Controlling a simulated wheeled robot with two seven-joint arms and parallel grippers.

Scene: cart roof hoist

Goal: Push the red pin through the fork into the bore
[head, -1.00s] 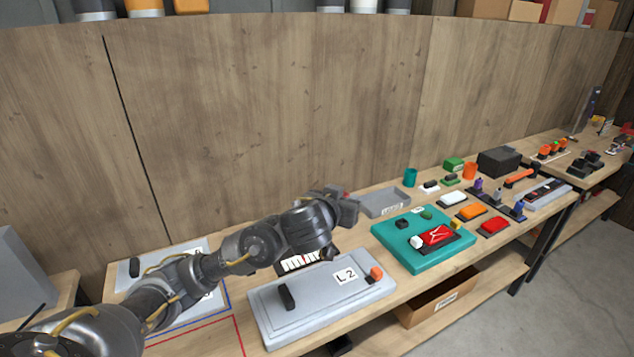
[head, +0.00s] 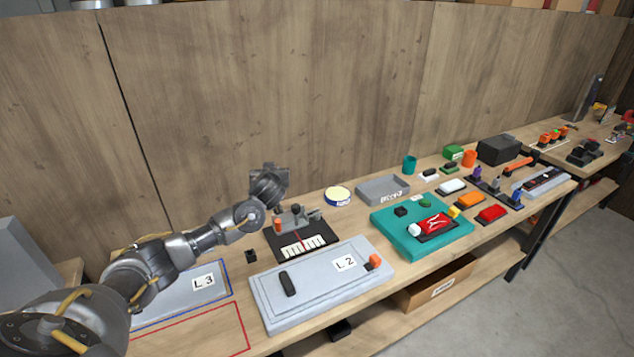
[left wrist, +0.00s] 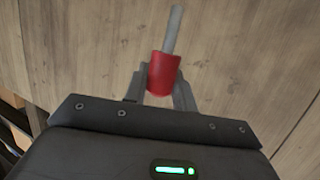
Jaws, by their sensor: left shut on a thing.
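My left gripper (head: 270,178) is raised above the bench, in front of the wooden wall panel. In the left wrist view its jaws (left wrist: 161,88) are shut on the red pin (left wrist: 164,73), a red head with a thin grey shaft (left wrist: 173,30) pointing away from the gripper. The pin does not show in the head view. Below and right of the gripper stands a small fixture (head: 300,218) with grey blocks, a dark knob and an orange part on a black base. I cannot tell the fork or the bore on it at this size. My right gripper is not in view.
A grey panel marked L2 (head: 322,301) lies in front of the fixture, and a panel marked L3 (head: 180,294) lies to the left. The wooden wall (head: 300,100) rises behind.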

